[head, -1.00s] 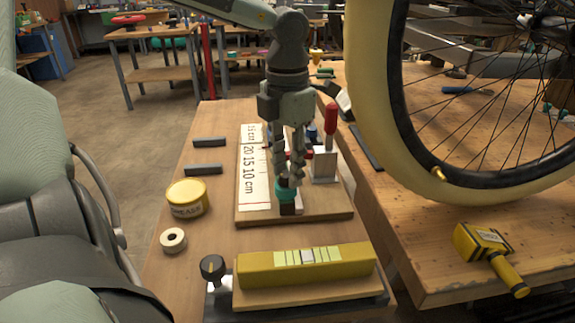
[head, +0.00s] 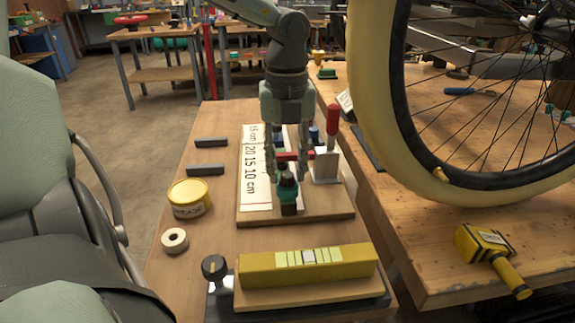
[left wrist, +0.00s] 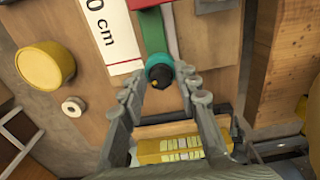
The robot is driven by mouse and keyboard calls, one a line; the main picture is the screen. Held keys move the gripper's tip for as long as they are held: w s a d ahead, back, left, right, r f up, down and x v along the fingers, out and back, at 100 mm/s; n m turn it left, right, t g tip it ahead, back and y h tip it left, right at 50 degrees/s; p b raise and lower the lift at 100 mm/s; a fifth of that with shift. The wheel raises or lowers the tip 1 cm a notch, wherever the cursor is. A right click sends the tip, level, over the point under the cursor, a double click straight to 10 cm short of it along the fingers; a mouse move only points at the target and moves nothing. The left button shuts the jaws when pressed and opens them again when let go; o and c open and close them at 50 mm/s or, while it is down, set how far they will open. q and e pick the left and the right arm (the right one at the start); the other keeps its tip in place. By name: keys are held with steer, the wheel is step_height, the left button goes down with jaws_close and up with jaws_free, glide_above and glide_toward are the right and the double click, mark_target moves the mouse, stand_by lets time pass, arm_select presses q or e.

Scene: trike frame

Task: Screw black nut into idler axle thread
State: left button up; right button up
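A dark black part, which looks like the nut (head: 287,178), sits on top of a teal piece (head: 288,192) on the wooden fixture board. In the left wrist view, the black part (left wrist: 160,75) shows a small yellowish spot at its middle, with the teal piece (left wrist: 157,61) around it. I cannot tell how far it is threaded on. My left gripper (head: 287,176) points down over it, one finger on each side. In the left wrist view its fingertips (left wrist: 160,82) are apart, with a gap beside the nut. The right gripper is not in view.
The board has a paper ruler (head: 256,168) and a red-handled clamp (head: 332,125). A yellow grease tin (head: 189,198) and a white ring (head: 174,240) lie left. A yellow block (head: 306,264) is in front. A wheel (head: 365,110) and mallet (head: 490,257) are right.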

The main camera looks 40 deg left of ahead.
arm_select(q)
steer(key=shift+c, duration=0.2)
steer(key=c, duration=0.6)
steer(key=m, duration=0.5)
steer(key=shift+d, duration=0.1)
steer(key=m, duration=0.7)
steer(key=shift+d+f, duration=0.1)
steer(key=o, duration=0.6)
steer(key=shift+o, duration=0.2)
